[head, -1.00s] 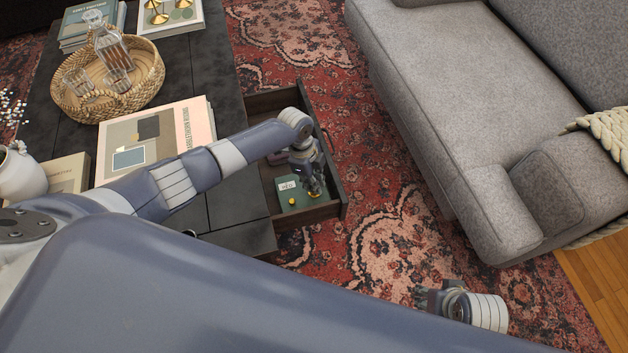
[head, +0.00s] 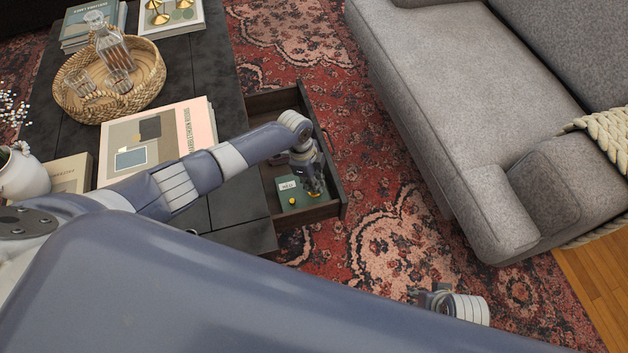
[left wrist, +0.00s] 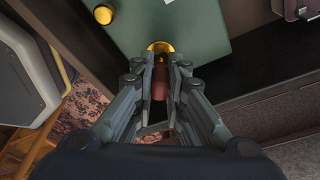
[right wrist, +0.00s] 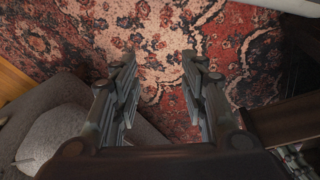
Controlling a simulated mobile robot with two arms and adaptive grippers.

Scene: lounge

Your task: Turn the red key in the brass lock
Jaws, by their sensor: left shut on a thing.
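A green box (head: 287,206) sits inside the open drawer of the dark table. In the left wrist view, its green face (left wrist: 190,20) carries a round brass lock (left wrist: 160,46). My left gripper (head: 315,193) is over the box at the lock. In the left wrist view, the left gripper (left wrist: 163,68) is shut on the red key (left wrist: 160,84), whose dark red grip shows between the fingers. The key is in line with the lock; how deep it sits is hidden. My right gripper (right wrist: 157,62) is open and empty over the rug.
The drawer (head: 334,208) has raised walls close around the box. A brass knob (left wrist: 104,14) is on the box beside the lock. A grey sofa (head: 450,100) stands to the right, with patterned rug (head: 375,245) between. Books and a basket tray (head: 150,90) are on the table.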

